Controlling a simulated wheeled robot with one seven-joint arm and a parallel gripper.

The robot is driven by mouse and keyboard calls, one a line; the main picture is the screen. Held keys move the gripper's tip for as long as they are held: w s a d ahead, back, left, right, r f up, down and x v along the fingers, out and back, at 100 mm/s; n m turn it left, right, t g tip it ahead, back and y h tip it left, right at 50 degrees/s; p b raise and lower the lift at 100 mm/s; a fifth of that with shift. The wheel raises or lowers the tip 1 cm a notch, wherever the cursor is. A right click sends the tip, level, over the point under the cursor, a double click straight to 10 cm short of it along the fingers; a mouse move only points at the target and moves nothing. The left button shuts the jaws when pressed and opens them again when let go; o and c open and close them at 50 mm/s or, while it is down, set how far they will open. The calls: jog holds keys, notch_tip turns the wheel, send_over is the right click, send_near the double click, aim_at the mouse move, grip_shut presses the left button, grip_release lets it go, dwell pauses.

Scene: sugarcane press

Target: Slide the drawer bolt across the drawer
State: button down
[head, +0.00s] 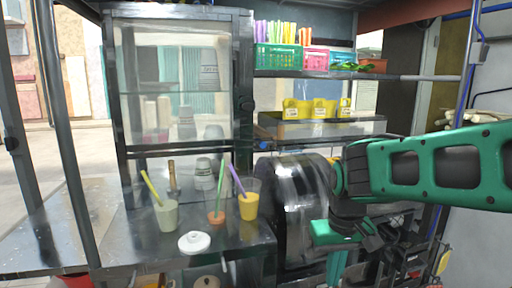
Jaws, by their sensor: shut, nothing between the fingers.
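My gripper (336,270) hangs at the end of my green arm, low and right of the picture's middle. Its fingers point down in front of the lower part of the metal press drum (300,200) and run toward the bottom edge. The fingers look shut and hold nothing I can see. I cannot make out the drawer or its bolt; the area below the counter is cut off by the frame, and the arm and wrist hide part of the machine.
The metal counter (130,262) left of the gripper holds several cups with straws and a white lid (194,242). A glass-fronted cabinet (180,90) stands behind.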

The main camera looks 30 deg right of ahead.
jog(key=w+d+r+n+t+h, duration=0.1)
jog(key=w+r+n+t, duration=0.2)
jog(key=w, duration=0.6)
jog(key=w+d+r+n+t+h, duration=0.1)
jog(key=w+r+n+t+h, duration=0.1)
jog(key=w+r, duration=0.4)
jog(key=w+d+r+n+t+h, duration=0.1)
jog(key=w+r+n+t, duration=0.3)
jog(key=w, duration=0.8)
jog(key=shift+w+d+r+n+t+h, duration=0.2)
jog(key=shift+d+n+t+h, duration=0.2)
jog(key=shift+d+t, duration=0.15)
jog(key=w+a+r+n+t, duration=0.3)
jog(key=w+r+n+t, duration=0.1)
jog(key=w+r, duration=0.3)
notch_tip(320, 180, up, 2)
jog(key=shift+w+a+r+n+t, duration=0.2)
jog(key=shift+a+n+t, duration=0.1)
jog(key=shift+a+t, duration=0.1)
jog(key=x, duration=1)
jog(key=shift+w+d+f, duration=0.1)
jog(key=shift+s+d+f, duration=0.1)
jog(key=shift+d+f, duration=0.2)
jog(key=shift+d, duration=0.3)
jog(key=shift+s+d+f, duration=0.15)
jog(key=shift+d+f, duration=0.15)
jog(key=shift+d, duration=0.25)
jog(key=shift+s+d+f, duration=0.1)
jog(key=shift+d+f, duration=0.15)
jog(key=shift+d, duration=0.35)
